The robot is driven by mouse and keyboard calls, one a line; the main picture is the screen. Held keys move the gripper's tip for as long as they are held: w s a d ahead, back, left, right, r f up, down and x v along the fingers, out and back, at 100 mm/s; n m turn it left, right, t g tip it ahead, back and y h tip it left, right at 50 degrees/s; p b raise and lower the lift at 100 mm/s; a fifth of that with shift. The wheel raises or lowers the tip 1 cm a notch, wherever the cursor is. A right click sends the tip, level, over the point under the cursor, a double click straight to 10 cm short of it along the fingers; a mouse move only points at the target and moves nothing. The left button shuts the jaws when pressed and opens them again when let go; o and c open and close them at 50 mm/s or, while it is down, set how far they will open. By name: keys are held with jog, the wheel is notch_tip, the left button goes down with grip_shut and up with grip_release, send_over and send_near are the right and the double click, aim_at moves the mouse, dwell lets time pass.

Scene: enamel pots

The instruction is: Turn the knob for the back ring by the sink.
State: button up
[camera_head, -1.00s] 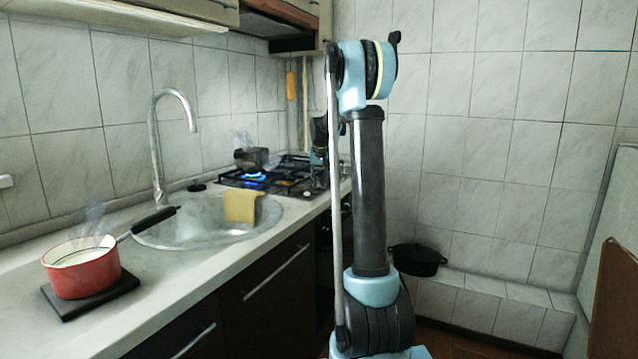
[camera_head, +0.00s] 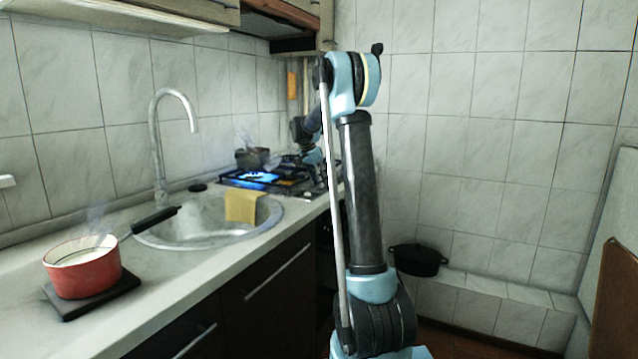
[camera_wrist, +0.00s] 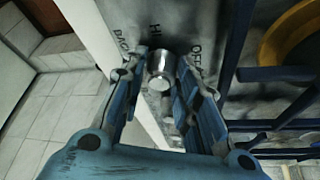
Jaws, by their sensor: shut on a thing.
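In the wrist view a silver metal knob (camera_wrist: 161,70) stands on the hob's panel, with printed words around it; "HI" and "OFF" are readable, and "BACK" shows partly. My gripper (camera_wrist: 158,82) has its blue fingers on both sides of this knob and is shut on it. In the head view the hob (camera_head: 290,186) is at the far end of the counter, with a blue flame (camera_head: 258,178) on the ring nearest the sink. The knob cannot be made out there, as my arm is in front of the hob's right side.
A dark pot (camera_head: 252,158) stands at the back of the hob, steaming. The sink (camera_head: 190,225) has a yellow cloth (camera_head: 241,207) over its edge. A steaming red saucepan (camera_head: 85,268) stands on a dark board (camera_head: 70,308). A black pot (camera_head: 418,260) sits on the tiled ledge.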

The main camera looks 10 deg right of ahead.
jog(key=shift+w+a+m+g, duration=0.1)
jog(key=shift+m+g, duration=0.25)
jog(key=shift+m, duration=0.65)
jog(key=shift+w+a+m+g, duration=0.1)
jog(key=shift+m+g, duration=0.25)
jog(key=shift+m, duration=0.65)
jog(key=o, duration=1)
jog(key=shift+o, duration=0.2)
jog(key=shift+r, duration=0.1)
jog(key=w+v, duration=0.1)
jog(key=v, duration=1)
jog(key=shift+s+a+r, duration=0.2)
jog(key=shift+s+a, duration=0.15)
